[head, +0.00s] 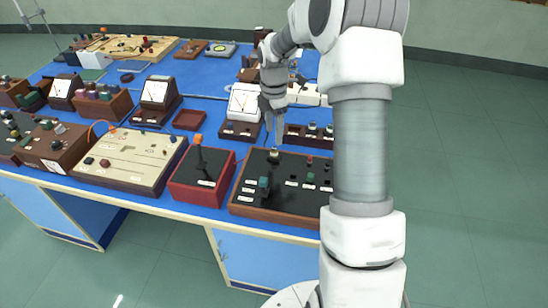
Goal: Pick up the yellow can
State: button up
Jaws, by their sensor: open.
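My gripper (273,138) points down over the back edge of a black-topped panel box on the blue bench. Its fingers look thin and slightly apart, with nothing clearly between them. A small pale-yellow piece (274,154) stands on the panel just below the fingertips. It may be the yellow can, but it is too small to tell. I cannot tell whether the fingertips touch it. No other clear yellow can shows. My arm hides the right end of the panel and part of the bench.
The black-topped box (290,190) carries several knobs, including a green one (263,185). A red box with an orange-tipped post (197,140) stands left of it. A white-faced meter (243,102) stands behind. Bare blue bench (215,137) shows between them.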

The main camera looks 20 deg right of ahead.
aim_at(274, 149)
jog(key=f, duration=0.8)
jog(key=shift+w+d, duration=0.1)
jog(key=shift+w, duration=0.15)
jog(key=shift+r, duration=0.1)
grip_shut()
jog(key=shift+r, duration=0.1)
notch_tip(274, 149, up, 4)
jog(key=shift+r, duration=0.15)
jog(key=s+d+r+p, duration=0.3)
jog(key=s+d+r, duration=0.3)
jog(key=d+r, duration=0.3)
jog(key=shift+s+d+r, duration=0.25)
jog(key=shift+s+d, duration=0.05)
jog(key=shift+s, duration=0.05)
